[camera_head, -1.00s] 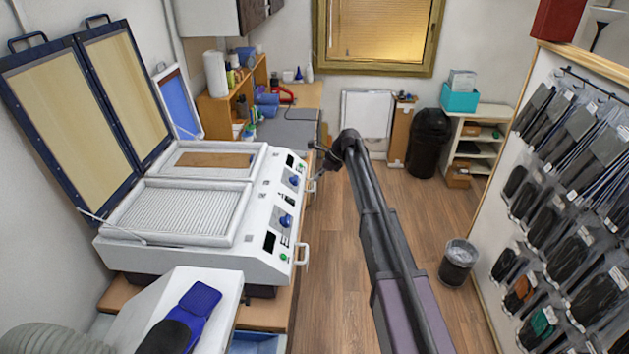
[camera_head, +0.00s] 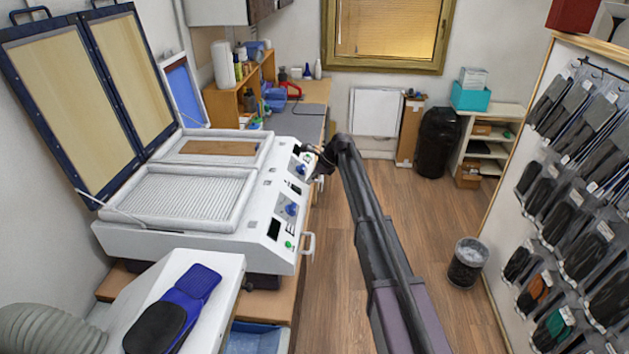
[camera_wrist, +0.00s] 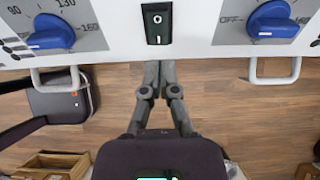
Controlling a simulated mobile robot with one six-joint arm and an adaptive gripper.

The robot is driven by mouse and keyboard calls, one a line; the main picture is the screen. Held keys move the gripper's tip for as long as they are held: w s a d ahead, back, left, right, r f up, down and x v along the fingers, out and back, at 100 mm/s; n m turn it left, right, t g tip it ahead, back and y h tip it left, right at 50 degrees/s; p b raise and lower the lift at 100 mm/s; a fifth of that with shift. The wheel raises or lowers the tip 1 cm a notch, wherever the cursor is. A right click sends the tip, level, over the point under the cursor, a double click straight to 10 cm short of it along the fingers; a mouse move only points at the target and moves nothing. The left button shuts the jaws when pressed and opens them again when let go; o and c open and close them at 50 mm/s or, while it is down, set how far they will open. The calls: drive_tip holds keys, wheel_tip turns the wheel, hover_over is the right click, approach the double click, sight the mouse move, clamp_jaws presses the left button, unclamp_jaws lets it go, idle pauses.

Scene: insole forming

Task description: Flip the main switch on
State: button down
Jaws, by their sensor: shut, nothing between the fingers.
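The main switch is a black rocker in a dark frame on the white machine's front panel. It shows large at the top middle of the wrist view (camera_wrist: 157,24), between two blue knobs; a white mark shows on its lower half. In the head view it is a small dark patch (camera_head: 293,187). My gripper (camera_wrist: 159,66) is shut and empty. In the wrist view its fingertips point at the panel and lie just below the switch, in line with it. I cannot tell how large the gap is. In the head view the gripper is small and dark beside the panel's far end.
Blue knobs (camera_wrist: 51,32) (camera_wrist: 272,20) flank the switch. White handles (camera_wrist: 58,78) (camera_wrist: 274,70) stick out below the panel on both sides. The forming machine's lid (camera_head: 85,95) stands open.

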sight(301, 189)
drive_tip(key=shift+b+x, duration=1.35)
drive_tip(key=shift+x, duration=0.65)
drive_tip(key=shift+s+a+f, duration=0.1)
drive_tip(key=shift+s+a, duration=0.05)
drive_tip(key=shift+a, duration=0.2)
drive_tip(key=shift+d, duration=0.3)
drive_tip(key=shift+r, duration=0.25)
drive_tip(key=shift+r+p, duration=0.65)
drive_tip(key=shift+p, duration=0.05)
drive_tip(key=shift+d, duration=0.1)
